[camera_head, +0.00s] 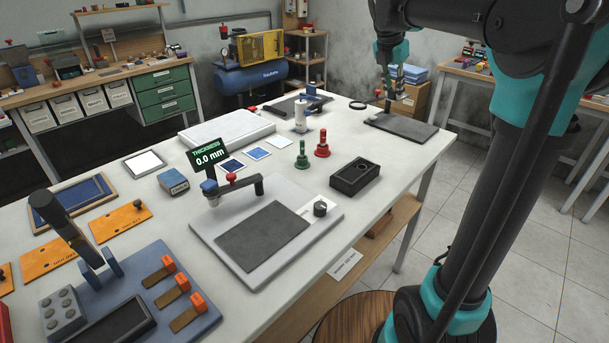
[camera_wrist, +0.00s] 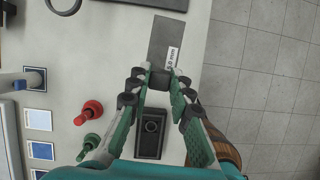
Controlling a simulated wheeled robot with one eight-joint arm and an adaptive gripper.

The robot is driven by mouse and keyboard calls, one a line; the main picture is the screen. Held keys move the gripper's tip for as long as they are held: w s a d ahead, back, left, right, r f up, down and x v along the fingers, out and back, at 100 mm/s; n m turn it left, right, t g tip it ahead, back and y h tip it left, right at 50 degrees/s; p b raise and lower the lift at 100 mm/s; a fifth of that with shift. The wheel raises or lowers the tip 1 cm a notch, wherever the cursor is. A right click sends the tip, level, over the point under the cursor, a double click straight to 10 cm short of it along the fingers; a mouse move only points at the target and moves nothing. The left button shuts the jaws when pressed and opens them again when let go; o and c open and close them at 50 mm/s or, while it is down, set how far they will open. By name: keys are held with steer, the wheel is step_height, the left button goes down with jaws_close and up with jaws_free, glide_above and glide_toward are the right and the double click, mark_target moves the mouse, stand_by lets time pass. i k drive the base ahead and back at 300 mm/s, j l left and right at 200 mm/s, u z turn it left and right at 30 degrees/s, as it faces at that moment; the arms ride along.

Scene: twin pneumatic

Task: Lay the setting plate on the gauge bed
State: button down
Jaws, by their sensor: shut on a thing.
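My gripper (camera_head: 388,92) is raised over the far right end of the bench, above a dark mat. In the wrist view its fingers (camera_wrist: 160,80) are closed on the setting plate (camera_wrist: 161,42), a dark grey slab with a white label ending in "mm". The plate sticks out beyond the fingertips and looks clear of the bench; in the head view I cannot make it out clearly. The gauge bed (camera_head: 262,236) is a dark rectangle on the light grey gauge base (camera_head: 210,236), nearer the front. It is bare. The gauge's display (camera_head: 208,156) reads 0.0 mm.
Between my gripper and the gauge stand a black box (camera_head: 355,177), a red stamp-like piece (camera_head: 322,145) and a green one (camera_head: 301,157). The dark mat (camera_head: 412,128) lies at the far end. The gauge's arm (camera_head: 233,187) and knob (camera_head: 320,208) rise beside the bed.

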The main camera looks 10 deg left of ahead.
mark_target(268, 227)
steer(key=k+j, duration=1.4)
steer(key=j, duration=0.25)
